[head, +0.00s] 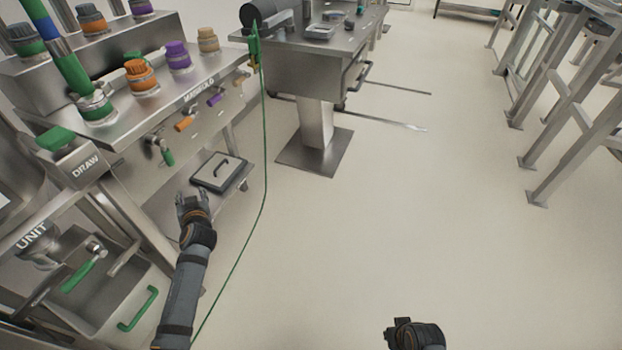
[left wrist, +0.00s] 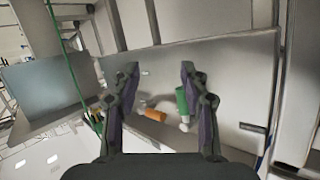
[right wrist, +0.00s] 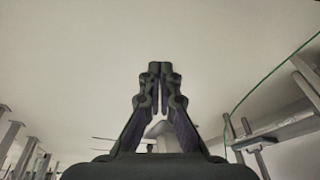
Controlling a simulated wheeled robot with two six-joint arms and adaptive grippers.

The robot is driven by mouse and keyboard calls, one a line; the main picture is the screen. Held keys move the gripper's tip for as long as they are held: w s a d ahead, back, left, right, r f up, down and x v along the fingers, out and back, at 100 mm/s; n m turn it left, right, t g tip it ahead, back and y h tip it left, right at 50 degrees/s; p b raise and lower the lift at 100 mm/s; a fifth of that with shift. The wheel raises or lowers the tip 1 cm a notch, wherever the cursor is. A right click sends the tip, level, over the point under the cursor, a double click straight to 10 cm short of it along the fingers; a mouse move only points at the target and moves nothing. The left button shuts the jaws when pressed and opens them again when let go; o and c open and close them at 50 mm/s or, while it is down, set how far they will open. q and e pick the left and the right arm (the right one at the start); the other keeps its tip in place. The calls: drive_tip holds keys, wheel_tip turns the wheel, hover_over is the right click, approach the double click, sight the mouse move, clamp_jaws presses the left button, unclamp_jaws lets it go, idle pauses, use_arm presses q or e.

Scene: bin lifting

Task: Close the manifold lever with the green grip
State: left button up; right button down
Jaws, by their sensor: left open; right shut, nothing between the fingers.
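The manifold lever with the green grip (head: 168,156) is on the front of the manifold panel (head: 200,106), its grip hanging down and slightly right of its pivot. My left gripper (head: 191,200) is open and empty, below and slightly right of that grip in the head view. In the left wrist view the green grip (left wrist: 181,100) appears between the open fingers (left wrist: 159,75), near the right finger and beyond it, apparently not held. My right gripper (head: 402,322) is shut and empty, low over the floor area; its closed fingers (right wrist: 160,68) show in the right wrist view.
Levers with orange (head: 184,123), purple (head: 216,99) and tan (head: 242,78) grips follow along the panel. A separate green-gripped lever (head: 78,276) sits at lower left. A lidded tray (head: 220,171) lies on the lower shelf. A green hose (head: 265,160) hangs at right. The floor is open.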

sight(167, 155)
use_arm(q)
wheel_tip(167, 155, up, 9)
drive_tip(key=a+n+t+y+b, duration=0.2)
drive_tip(key=n+y+b, duration=0.1)
drive_tip(key=b, duration=0.2)
drive_tip(key=x, duration=0.4)
drive_tip(key=b+x, duration=0.1)
drive_tip(key=x, duration=0.4)
drive_tip(key=shift+d+r, duration=0.15)
drive_tip(key=shift+r, duration=0.1)
drive_tip(key=shift+w+a, duration=0.35)
drive_tip(key=shift+w, duration=0.2)
use_arm(e)
drive_tip(key=shift+w+a+f+t+y, duration=0.1)
drive_tip(key=shift+w+a+t+y, duration=0.05)
drive_tip(key=shift+w+a+t, duration=0.3)
drive_tip(key=shift+w+a+f+t+y, duration=0.1)
drive_tip(key=shift+w+a+t+y, duration=0.1)
drive_tip(key=shift+a, duration=0.3)
use_arm(q)
clamp_jaws()
use_arm(e)
drive_tip(key=shift+s, duration=0.2)
